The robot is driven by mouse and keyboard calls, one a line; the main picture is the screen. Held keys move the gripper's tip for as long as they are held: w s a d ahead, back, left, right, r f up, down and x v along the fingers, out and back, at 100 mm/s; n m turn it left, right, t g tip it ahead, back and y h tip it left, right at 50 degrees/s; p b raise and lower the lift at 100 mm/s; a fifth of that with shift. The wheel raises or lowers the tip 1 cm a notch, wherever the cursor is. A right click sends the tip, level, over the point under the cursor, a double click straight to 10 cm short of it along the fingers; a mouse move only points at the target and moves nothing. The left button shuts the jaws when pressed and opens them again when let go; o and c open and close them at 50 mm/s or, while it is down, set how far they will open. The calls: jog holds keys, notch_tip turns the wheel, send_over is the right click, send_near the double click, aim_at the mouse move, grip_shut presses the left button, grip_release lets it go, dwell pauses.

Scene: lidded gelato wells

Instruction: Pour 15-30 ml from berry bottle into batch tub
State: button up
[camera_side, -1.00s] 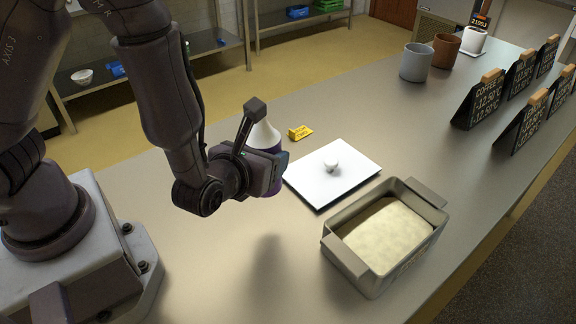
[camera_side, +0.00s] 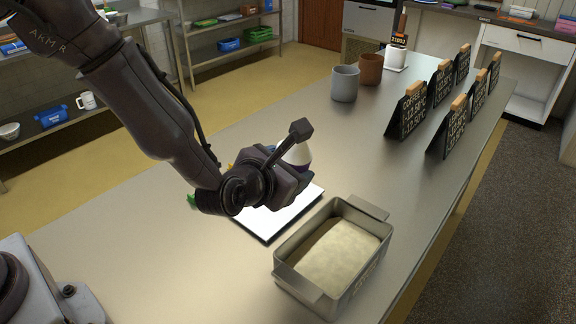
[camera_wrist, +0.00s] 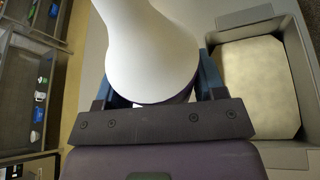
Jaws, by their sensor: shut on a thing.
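The grey metal batch tub (camera_side: 283,272) holds a pale, cream-coloured mass and stands in front and to the right. In the wrist view the tub (camera_wrist: 302,60) is right of the bottle. The bottle's exact tilt is unclear.
A white lid panel (camera_side: 262,222) lies on the counter below my gripper, partly hidden. Mugs, a grey one (camera_side: 345,84) and a brown one (camera_side: 370,69), stand farther back. Several black price signs (camera_side: 407,113) stand at right.

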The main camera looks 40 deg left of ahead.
jog(key=f+m+y, duration=0.1)
jog(key=f, duration=0.1)
jog(key=a+f+m, duration=0.1)
jog(key=f, duration=0.2)
jog(key=f+m+y, duration=0.1)
jog(key=f, duration=0.2)
jog(key=shift+s+a+f+m+y, duration=0.1)
jog(key=shift+s+a+m+y, duration=0.05)
jog(key=shift+a+m+y, duration=0.2)
jog(key=shift+r+m+y, duration=0.2)
jog(key=shift+m+y, duration=0.15)
jog(key=shift+m, duration=0.1)
jog(key=shift+m+y, duration=0.3)
jog(key=shift+m, duration=0.2)
jog(key=shift+d+r+m+t+y, duration=0.1)
jog(key=shift+r+m+t+y, duration=0.2)
jog(key=shift+m, duration=0.3)
jog(key=shift+d+r+m+t+y, duration=0.1)
jog(key=shift+r+m+t+y, duration=0.15)
jog(key=shift+m, duration=0.35)
jog(key=shift+m+y, duration=0.25)
jog(key=shift+m, duration=0.15)
jog(key=shift+d+r, duration=0.1)
jog(key=shift+r, duration=0.05)
